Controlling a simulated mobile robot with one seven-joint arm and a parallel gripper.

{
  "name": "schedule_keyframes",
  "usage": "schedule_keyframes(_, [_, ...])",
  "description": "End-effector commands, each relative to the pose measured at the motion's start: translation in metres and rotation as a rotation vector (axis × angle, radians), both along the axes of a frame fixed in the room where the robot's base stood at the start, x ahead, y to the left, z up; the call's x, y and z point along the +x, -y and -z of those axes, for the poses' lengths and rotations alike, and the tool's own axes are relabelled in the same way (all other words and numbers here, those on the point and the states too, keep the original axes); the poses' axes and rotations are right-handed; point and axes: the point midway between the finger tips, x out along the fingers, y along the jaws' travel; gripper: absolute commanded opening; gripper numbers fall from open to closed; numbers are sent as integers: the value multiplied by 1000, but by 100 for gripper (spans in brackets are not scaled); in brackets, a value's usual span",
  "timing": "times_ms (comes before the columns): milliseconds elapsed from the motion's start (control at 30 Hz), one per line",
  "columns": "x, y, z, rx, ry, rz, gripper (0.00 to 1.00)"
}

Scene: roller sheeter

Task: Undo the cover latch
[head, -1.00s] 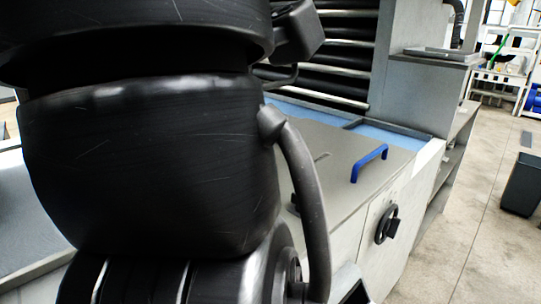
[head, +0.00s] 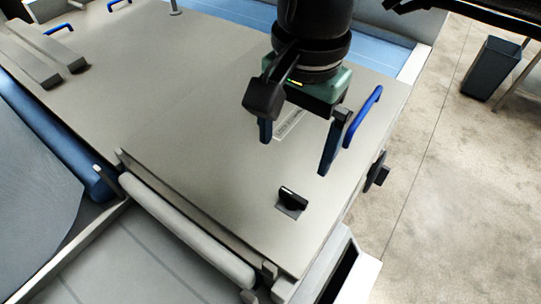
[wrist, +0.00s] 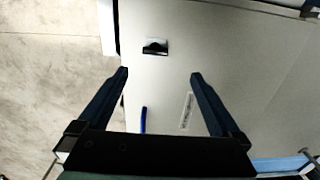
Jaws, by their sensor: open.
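The cover latch (head: 291,199) is a small black turn-knob on a grey plate, on the flat grey cover (head: 190,110) near its front right corner. In the wrist view the latch (wrist: 155,47) is ahead of and between the fingers, apart from them. My gripper (head: 295,152) is open and empty above the cover, behind the latch in the head view. In the wrist view both fingers (wrist: 160,74) are spread wide with nothing between them. A blue handle (head: 365,115) stands on the cover's right edge, close to my right finger; it shows in the wrist view too (wrist: 143,120).
A black round knob (head: 378,172) sticks out of the machine's right side. A pale roller (head: 190,230) runs along the cover's front edge. A grey bin (head: 491,68) stands on the floor at the right. The cover around the latch is clear.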

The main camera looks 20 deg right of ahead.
Motion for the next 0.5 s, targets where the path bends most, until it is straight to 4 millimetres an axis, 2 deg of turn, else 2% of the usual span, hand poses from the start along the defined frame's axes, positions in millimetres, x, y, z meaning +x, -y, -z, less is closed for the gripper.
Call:
schedule_keyframes(67, [-3, 10, 3, -25, -15, 4, 100])
schedule_keyframes(167, [-4, 10, 13, -26, -18, 3, 100])
schedule_keyframes(500, [-4, 7, 80, -20, -17, -1, 100])
